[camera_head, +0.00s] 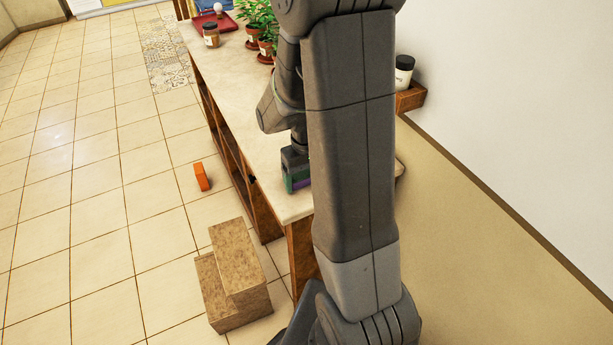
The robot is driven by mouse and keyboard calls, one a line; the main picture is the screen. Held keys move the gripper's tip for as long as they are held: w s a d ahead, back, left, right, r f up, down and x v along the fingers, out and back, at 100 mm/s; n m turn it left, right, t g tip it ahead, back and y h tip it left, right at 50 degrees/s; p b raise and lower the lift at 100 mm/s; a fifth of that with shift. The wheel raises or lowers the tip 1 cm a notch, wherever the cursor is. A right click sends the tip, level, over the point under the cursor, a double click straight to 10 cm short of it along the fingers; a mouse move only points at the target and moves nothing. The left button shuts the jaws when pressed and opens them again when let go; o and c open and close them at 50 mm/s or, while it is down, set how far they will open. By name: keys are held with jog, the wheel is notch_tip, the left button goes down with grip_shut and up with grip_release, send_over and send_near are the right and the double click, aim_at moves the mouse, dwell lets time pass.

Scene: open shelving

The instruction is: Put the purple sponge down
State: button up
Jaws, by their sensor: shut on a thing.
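The purple sponge (301,184) shows as a small purple and green block near the front end of the counter top (232,83). My gripper (296,167) points down and is shut on the sponge. My own arm covers the sponge's right side and much of the counter. The sponge is at or just above the counter surface; I cannot tell whether it touches.
Potted plants (262,28), a brown-lidded jar (211,35) and a red tray (214,20) stand at the counter's far end. A black-lidded jar (404,72) is by the wall. An orange block (202,177) and a step stool (236,272) are on the floor.

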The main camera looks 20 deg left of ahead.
jog(key=shift+f, duration=0.2)
jog(key=o, duration=1.1)
jog(key=shift+c, duration=0.2)
jog(key=shift+r, duration=0.1)
notch_tip(320, 180, up, 12)
